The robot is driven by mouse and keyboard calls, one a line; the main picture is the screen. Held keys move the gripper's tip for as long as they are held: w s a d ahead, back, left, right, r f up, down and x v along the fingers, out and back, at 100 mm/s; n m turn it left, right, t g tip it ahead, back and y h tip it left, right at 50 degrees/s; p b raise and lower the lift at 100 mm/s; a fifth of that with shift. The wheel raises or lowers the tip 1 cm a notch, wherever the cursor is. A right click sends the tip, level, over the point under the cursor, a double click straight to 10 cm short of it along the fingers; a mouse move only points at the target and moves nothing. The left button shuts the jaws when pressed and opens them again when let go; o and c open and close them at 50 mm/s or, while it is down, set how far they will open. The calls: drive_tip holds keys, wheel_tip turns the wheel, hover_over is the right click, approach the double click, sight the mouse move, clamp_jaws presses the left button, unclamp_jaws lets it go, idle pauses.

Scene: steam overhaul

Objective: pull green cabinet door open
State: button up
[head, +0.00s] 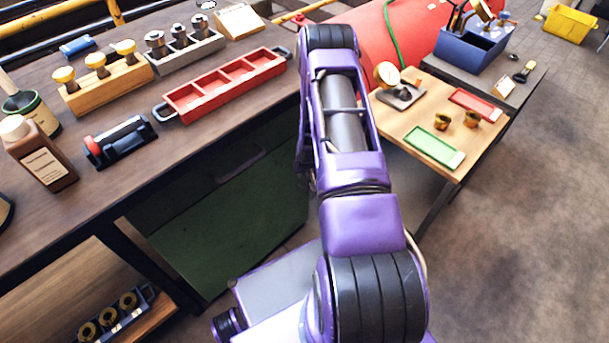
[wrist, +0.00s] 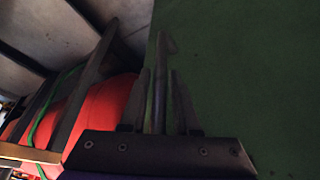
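The green cabinet door (head: 235,225) is under the workbench in the head view, and it looks closed. In the wrist view the green door face (wrist: 245,80) fills the right side. A grey bar-shaped handle (wrist: 161,75) stands out near the door's left edge. My gripper (wrist: 159,75) has its two fingers on either side of this handle, with narrow gaps visible, so it looks open around the bar. Contact is hard to judge in the dim light. In the head view my arm hides the gripper and the handle.
The workbench (head: 100,185) above carries a red tray (head: 225,88), a brown bottle (head: 40,155) and wooden blocks. A small side table (head: 400,120) stands right of my arm, before a red boiler (head: 385,40). Open floor (head: 530,230) lies at the right.

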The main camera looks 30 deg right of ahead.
drive_tip(key=shift+w+f, duration=0.2)
drive_tip(key=shift+f, duration=0.25)
drive_tip(key=shift+c, duration=0.2)
clamp_jaws()
idle(1.0)
